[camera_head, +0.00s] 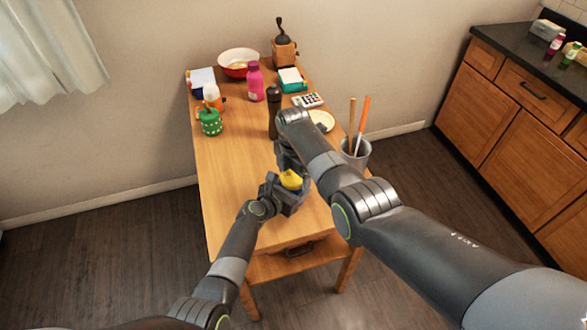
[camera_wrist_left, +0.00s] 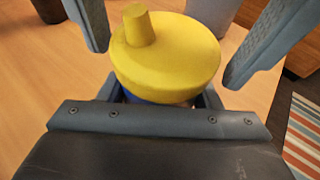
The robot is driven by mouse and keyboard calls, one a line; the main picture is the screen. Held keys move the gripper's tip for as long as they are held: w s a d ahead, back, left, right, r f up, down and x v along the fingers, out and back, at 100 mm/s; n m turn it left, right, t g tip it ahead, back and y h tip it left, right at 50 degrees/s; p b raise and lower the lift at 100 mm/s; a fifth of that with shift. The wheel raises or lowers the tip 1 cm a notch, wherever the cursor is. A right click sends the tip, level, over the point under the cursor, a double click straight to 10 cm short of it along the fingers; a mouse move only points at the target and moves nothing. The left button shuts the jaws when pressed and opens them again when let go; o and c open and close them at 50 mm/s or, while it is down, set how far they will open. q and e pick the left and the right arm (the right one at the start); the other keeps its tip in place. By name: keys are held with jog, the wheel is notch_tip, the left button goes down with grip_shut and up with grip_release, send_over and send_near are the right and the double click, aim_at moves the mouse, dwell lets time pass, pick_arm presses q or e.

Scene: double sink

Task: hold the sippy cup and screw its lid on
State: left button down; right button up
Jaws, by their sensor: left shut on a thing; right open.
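The sippy cup's yellow lid (camera_head: 291,180) with a spout sits over the near part of the wooden table. In the left wrist view the lid (camera_wrist_left: 170,55) is on top of the blue cup body (camera_wrist_left: 165,100), which is mostly hidden under it. I cannot tell whether the lid is threaded on. My left gripper (camera_head: 284,196) is shut on the cup body from the near side. My right gripper (camera_head: 290,168) is open. In the left wrist view its fingers stand on either side of the lid, apart from it.
The wooden table (camera_head: 232,170) is clear at its left and near parts. A grey bucket (camera_head: 356,153) with utensils stands at the right edge.

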dwell(0.3)
jog(key=c, duration=1)
jog(key=shift+f+m, duration=0.1)
jog(key=shift+m, duration=1.7)
jog(key=o, duration=1.1)
jog(key=shift+r, duration=2.3)
